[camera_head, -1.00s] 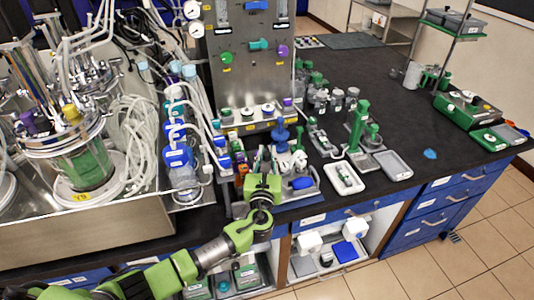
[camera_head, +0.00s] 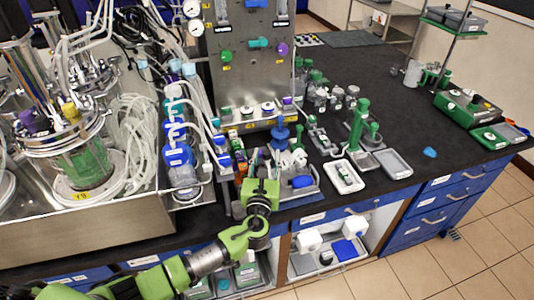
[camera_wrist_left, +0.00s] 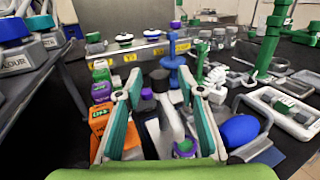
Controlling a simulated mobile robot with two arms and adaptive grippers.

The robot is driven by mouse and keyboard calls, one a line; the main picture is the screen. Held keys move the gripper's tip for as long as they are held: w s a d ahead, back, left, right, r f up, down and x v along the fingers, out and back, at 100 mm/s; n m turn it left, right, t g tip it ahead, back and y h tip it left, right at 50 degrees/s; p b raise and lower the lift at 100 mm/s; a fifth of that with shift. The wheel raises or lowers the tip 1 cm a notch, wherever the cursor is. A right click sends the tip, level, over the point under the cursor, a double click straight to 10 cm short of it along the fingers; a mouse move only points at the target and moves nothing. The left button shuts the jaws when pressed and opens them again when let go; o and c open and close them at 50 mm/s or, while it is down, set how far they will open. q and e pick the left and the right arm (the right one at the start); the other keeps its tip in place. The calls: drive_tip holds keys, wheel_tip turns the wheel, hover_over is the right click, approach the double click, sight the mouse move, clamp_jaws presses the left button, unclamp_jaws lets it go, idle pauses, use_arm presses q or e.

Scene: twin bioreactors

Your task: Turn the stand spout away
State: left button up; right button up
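My left gripper (camera_head: 262,162) reaches over the front edge of the bench. In the left wrist view its two fingers (camera_wrist_left: 164,92) stand apart, with a dark-capped item and pale pieces seen between and beyond them. A blue stand (camera_head: 281,138) is just beyond the gripper; its blue post also shows in the left wrist view (camera_wrist_left: 173,58), apart from the fingers. I cannot tell which stand the task means, and no spout is clear. My right gripper is not in view.
A blue rounded object (camera_wrist_left: 239,130) lies in a tray at the right. A metal panel (camera_head: 247,75) rises behind, and glass bioreactors (camera_head: 75,150) fill the left.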

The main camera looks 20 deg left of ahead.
use_arm(q)
drive_tip(key=s+d, duration=0.2)
drive_tip(key=s, duration=0.7)
drive_tip(key=shift+s, duration=0.35)
